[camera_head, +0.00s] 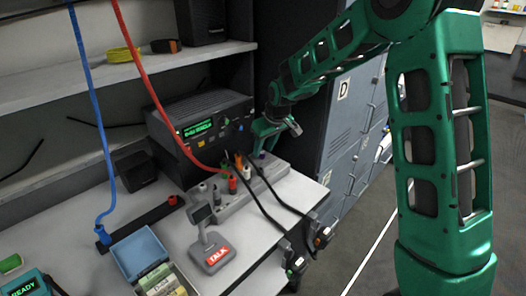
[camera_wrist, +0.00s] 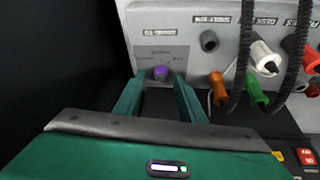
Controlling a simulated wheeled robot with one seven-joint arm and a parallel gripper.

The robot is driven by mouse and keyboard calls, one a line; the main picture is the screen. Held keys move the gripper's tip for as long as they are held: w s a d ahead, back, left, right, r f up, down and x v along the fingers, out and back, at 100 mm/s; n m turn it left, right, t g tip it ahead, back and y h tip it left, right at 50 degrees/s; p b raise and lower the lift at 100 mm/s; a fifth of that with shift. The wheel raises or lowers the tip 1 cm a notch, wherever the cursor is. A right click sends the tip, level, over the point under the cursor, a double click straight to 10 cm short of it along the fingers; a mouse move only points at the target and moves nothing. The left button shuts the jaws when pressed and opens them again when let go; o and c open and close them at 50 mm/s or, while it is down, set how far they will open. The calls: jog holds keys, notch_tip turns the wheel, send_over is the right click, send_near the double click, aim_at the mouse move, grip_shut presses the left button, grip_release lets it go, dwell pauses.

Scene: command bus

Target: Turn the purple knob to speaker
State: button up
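The purple knob (camera_wrist: 160,73) sits low on the left part of a grey panel (camera_wrist: 190,14) in the wrist view, with small unreadable print around it. My gripper (camera_wrist: 159,80) points at the panel with its two green fingers apart. The knob shows between the fingertips, with a gap on each side, so the fingers do not seem to touch it. How far the tips are from the panel is hard to tell. In the head view, my gripper (camera_head: 272,133) is at the right end of the grey plug panel (camera_head: 238,203), and the knob (camera_head: 262,155) is a tiny purple spot below it.
Orange (camera_wrist: 217,88), white (camera_wrist: 264,58) and green plugs with black cables stand right of the knob. A radio unit (camera_head: 205,128) with a green display stands behind the panel. A red cable (camera_head: 150,85) hangs in front. A TALK microphone base (camera_head: 212,252) stands on the desk. Lockers (camera_head: 350,115) are at right.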

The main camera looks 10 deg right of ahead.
jog(key=v, duration=0.9)
jog(key=shift+r, duration=0.1)
jog(key=s+d+r+m+g+h, duration=0.1)
jog(key=s+d+r+m, duration=0.15)
jog(key=s+d, duration=0.85)
jog(key=s+d+f+m+g, duration=0.1)
jog(key=s+d+m, duration=0.2)
jog(key=s, duration=0.7)
jog(key=s+d+f+m+g, duration=0.1)
jog(key=s+d, duration=0.3)
jog(key=s, duration=0.7)
jog(key=s+d+f+m+g, duration=0.1)
jog(key=s+d+m, duration=0.3)
jog(key=s, duration=0.6)
jog(key=shift+s+d+f+m, duration=0.15)
jog(key=shift+s+m, duration=0.2)
jog(key=shift+s, duration=0.05)
jog(key=shift+w+f, duration=0.25)
jog(key=shift+w, duration=0.4)
